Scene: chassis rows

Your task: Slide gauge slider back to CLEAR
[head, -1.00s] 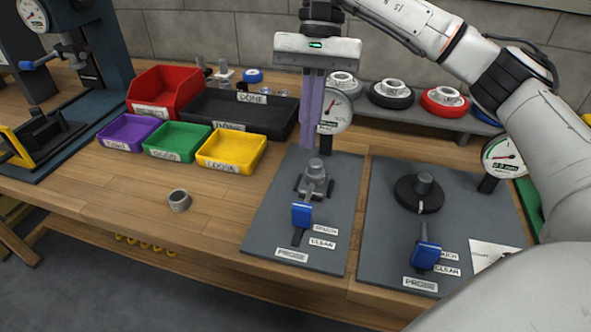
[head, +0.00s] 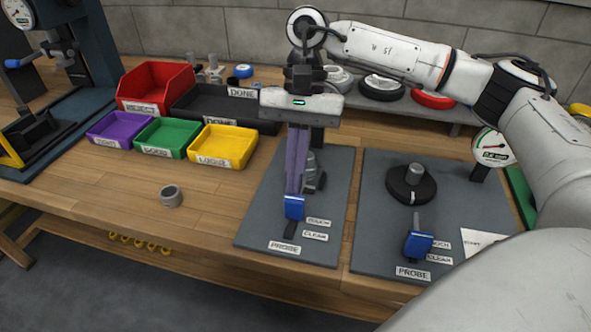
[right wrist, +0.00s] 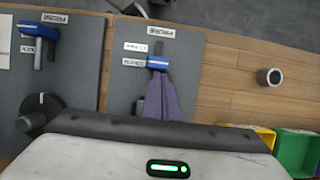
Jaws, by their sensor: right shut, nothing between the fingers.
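The left gauge plate (head: 262,225) carries a blue slider (head: 294,208) on a dark slot, with TOUCH and CLEAR labels (head: 315,236) beside it. The slider sits at the far end of the slot, nearer TOUCH; bare slot shows on the CLEAR side. My right gripper (head: 294,191) points down, shut and empty, its purple fingertips just behind the slider. In the right wrist view the fingertips (right wrist: 160,82) are close against the slider (right wrist: 157,62); I cannot tell whether they touch. The gripper partly hides the grey part (head: 311,172) and the gauge dial. My left gripper is out of view.
A second gauge plate (head: 375,220) to the right has its own blue slider (head: 418,244) and a round dark part (head: 410,185). Yellow (head: 222,146), green and purple bins stand to the left. A grey ring (head: 171,196) lies on clear wood in front of them.

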